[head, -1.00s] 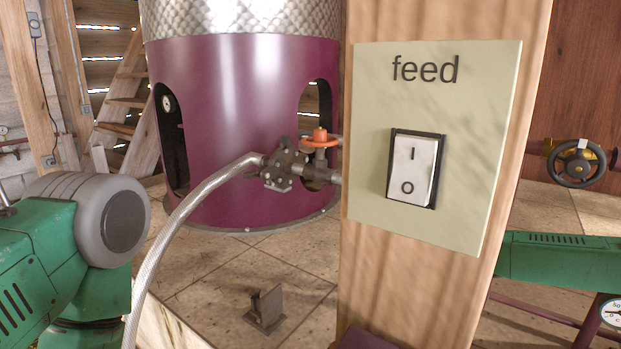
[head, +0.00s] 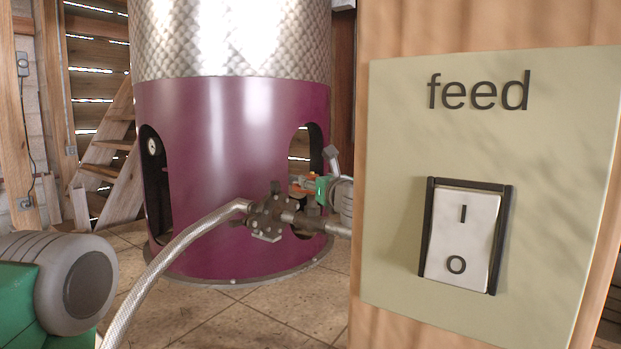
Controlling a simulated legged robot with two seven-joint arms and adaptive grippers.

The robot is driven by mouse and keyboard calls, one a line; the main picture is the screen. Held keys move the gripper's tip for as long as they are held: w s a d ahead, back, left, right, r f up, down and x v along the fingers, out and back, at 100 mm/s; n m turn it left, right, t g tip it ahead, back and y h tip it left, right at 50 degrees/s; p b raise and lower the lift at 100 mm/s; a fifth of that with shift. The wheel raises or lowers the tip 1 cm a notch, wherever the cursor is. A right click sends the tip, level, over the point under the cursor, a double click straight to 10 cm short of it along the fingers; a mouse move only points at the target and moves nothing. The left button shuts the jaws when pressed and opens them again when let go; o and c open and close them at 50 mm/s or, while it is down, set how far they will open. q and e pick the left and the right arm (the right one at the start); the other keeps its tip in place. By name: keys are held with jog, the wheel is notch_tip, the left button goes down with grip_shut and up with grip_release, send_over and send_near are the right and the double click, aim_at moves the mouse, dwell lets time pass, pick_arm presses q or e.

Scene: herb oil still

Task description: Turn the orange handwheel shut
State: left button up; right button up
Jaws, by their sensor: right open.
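The orange handwheel (head: 303,183) sits on top of a dark metal valve (head: 270,213) in front of the purple base of the still. Only part of its orange rim shows. My right gripper (head: 326,172) is at the wheel's right side, small in the picture, with green and grey parts overlapping the wheel. It is open. I cannot tell whether its fingers touch the wheel or stand around it. The post hides most of my right arm. My left arm's green and grey link is at the lower left; the left gripper is out of view.
A wooden post with a "feed" panel (head: 397,150) and a white rocker switch (head: 462,237) fills the right foreground. A braided hose (head: 165,265) runs from the valve to the lower left. The purple still base (head: 220,130) stands behind. Wooden stairs (head: 108,178) are at the left.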

aim_at(313, 175)
jog(key=x, duration=0.3)
jog(key=shift+w, duration=0.1)
jog(key=shift+w+d+p, duration=0.1)
jog(key=shift+w+p, duration=0.6)
jog(key=shift+w, duration=0.35)
jog(key=shift+w+a, duration=0.1)
jog(key=shift+a, duration=0.4)
